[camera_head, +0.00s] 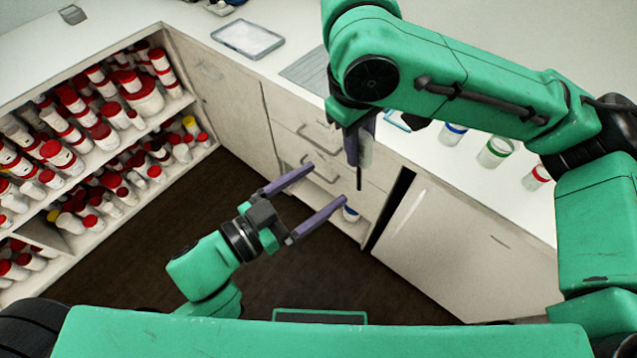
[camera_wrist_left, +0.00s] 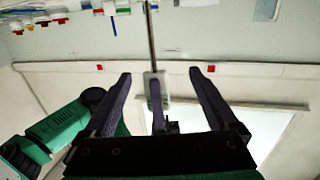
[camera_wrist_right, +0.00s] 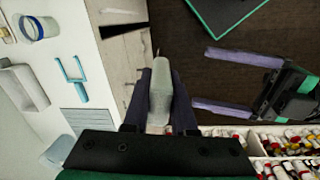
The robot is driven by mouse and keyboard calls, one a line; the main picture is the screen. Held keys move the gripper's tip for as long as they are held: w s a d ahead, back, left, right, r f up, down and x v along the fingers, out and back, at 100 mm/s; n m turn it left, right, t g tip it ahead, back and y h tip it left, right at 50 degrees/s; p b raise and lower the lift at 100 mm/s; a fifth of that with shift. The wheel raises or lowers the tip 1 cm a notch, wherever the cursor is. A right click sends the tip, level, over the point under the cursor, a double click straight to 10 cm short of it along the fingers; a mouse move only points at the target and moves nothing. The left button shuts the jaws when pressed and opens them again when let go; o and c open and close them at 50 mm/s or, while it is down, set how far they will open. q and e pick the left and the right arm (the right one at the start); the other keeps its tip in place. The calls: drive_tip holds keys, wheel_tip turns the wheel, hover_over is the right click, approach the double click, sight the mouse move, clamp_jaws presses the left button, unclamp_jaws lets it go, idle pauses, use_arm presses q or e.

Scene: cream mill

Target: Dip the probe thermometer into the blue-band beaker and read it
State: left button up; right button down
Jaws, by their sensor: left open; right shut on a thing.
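My right gripper (camera_head: 358,135) is shut on the pale handle of the probe thermometer (camera_head: 365,155), held in the air in front of the drawers. Its thin dark rod points down in the head view. The handle (camera_wrist_right: 160,92) also shows between the right fingers in the right wrist view. My left gripper (camera_head: 327,184) is open and empty, lower and left of the thermometer. In the left wrist view the thermometer (camera_wrist_left: 152,40) shows beyond the open left fingers, apart from them. The blue-band beaker (camera_head: 452,133) stands on the counter, right of the right gripper.
A green-band beaker (camera_head: 494,152) and a red-band beaker (camera_head: 537,176) stand along the same counter. A light blue stand (camera_wrist_right: 72,75) is near the blue-band beaker. Shelves of red-capped jars (camera_head: 90,130) fill the left. A shallow tray (camera_head: 247,40) lies on the back counter.

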use_arm(q)
drive_tip(key=s+d+r+x, duration=0.1)
drive_tip(key=r+x, duration=0.1)
drive_tip(key=x, duration=1)
drive_tip(key=shift+r+h, duration=0.2)
drive_tip(key=shift+h, duration=0.2)
use_arm(e)
drive_tip(key=shift+w, duration=0.1)
use_arm(q)
drive_tip(key=c, duration=1.4)
clamp_jaws()
use_arm(e)
drive_tip(key=c, duration=0.6)
unclamp_jaws()
drive_tip(key=shift+c, duration=0.2)
